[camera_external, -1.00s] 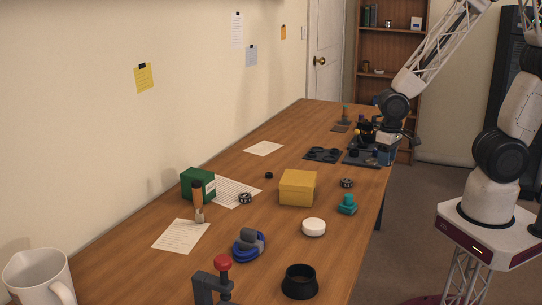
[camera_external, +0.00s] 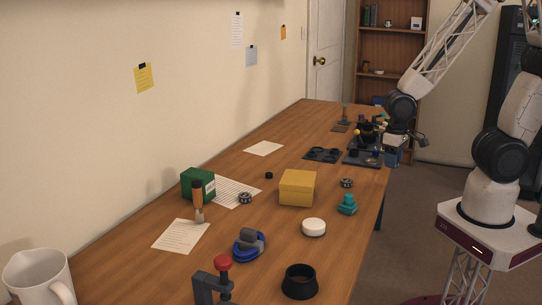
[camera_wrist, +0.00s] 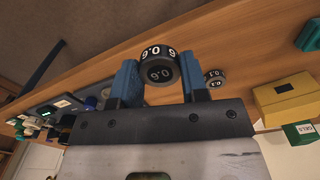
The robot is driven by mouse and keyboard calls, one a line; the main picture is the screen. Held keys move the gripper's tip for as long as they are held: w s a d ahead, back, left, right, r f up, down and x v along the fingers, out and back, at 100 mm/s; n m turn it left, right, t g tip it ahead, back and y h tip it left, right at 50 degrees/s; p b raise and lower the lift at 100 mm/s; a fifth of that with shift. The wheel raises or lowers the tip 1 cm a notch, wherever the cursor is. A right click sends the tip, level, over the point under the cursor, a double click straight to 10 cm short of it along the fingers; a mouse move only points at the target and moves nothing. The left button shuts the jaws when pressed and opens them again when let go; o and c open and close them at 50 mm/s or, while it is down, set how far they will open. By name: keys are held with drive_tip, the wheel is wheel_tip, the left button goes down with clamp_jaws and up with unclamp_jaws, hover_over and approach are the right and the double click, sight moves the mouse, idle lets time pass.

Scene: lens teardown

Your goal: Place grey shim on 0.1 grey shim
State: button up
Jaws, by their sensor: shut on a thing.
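My gripper has blue fingers (camera_wrist: 157,84) shut on a dark grey shim (camera_wrist: 160,72) with white markings that read like 0.6, in the wrist view. In the external view my gripper (camera_external: 393,157) is over the far right edge of the table; the held shim cannot be made out there. Another small grey shim (camera_wrist: 214,78) lies on the table beyond the right finger in the wrist view; its marking looks like 0.1 or 0.3. In the external view, small grey ring-shaped pieces lie right of the yellow box (camera_external: 346,183) and left of it (camera_external: 245,198).
Dark trays (camera_external: 323,155) and small gear stand at the table's far end. Bare wood lies between the trays and yellow box.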

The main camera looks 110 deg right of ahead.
hover_over(347, 180)
drive_tip(key=shift+f, duration=0.7)
drive_tip(key=shift+f, duration=1.75)
drive_tip(key=shift+f, duration=0.1)
drive_tip(key=o, duration=1)
wheel_tip(347, 180, up, 12)
drive_tip(key=shift+r, duration=0.2)
